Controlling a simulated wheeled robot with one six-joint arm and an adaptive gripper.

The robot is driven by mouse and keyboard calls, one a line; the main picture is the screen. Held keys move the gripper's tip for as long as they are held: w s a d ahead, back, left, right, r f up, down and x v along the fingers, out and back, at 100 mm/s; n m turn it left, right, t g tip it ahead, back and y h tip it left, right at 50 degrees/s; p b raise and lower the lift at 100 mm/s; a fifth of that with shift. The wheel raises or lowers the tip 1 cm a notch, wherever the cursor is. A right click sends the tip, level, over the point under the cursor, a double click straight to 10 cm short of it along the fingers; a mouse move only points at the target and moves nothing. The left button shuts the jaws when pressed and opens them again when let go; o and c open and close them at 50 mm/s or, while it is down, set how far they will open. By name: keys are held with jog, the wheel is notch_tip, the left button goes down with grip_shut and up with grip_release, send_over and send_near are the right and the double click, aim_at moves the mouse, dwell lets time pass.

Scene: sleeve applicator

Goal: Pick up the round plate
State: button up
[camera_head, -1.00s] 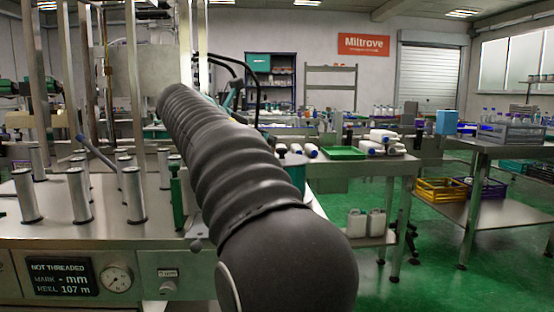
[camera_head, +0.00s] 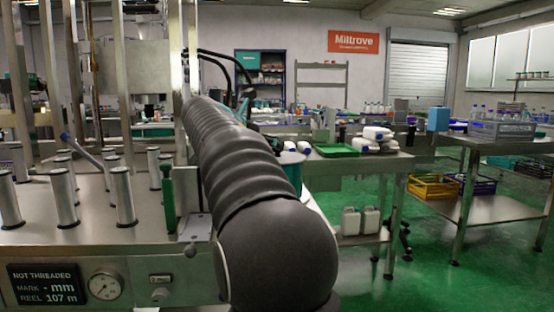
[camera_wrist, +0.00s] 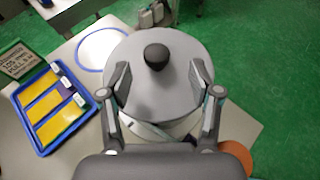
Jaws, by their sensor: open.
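The round plate (camera_wrist: 165,50) is a grey disc with a black knob (camera_wrist: 156,57) near its far side, seen from above in the wrist view. My gripper (camera_wrist: 160,78) is open, with one finger toward the plate's left side and one toward its right. The fingers overlap the disc in this view, and nothing is held between them. I cannot tell whether they touch it. Part of a whitish thing shows under the plate's near edge. I cannot make out the plate in the head view, where my arm blocks the middle.
Left of the plate are a blue tray (camera_wrist: 41,137) with yellow strips, a blue ring (camera_wrist: 77,49) and a dark sign (camera_wrist: 14,63). An orange-brown round thing (camera_wrist: 237,152) lies at lower right.

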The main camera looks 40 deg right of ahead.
aim_at(278, 154)
jog(key=shift+w+x, duration=0.15)
jog(key=shift+x, duration=1.25)
jog(key=shift+w+x, duration=0.1)
jog(key=shift+x, duration=1.3)
jog(key=shift+r, duration=0.1)
grip_shut()
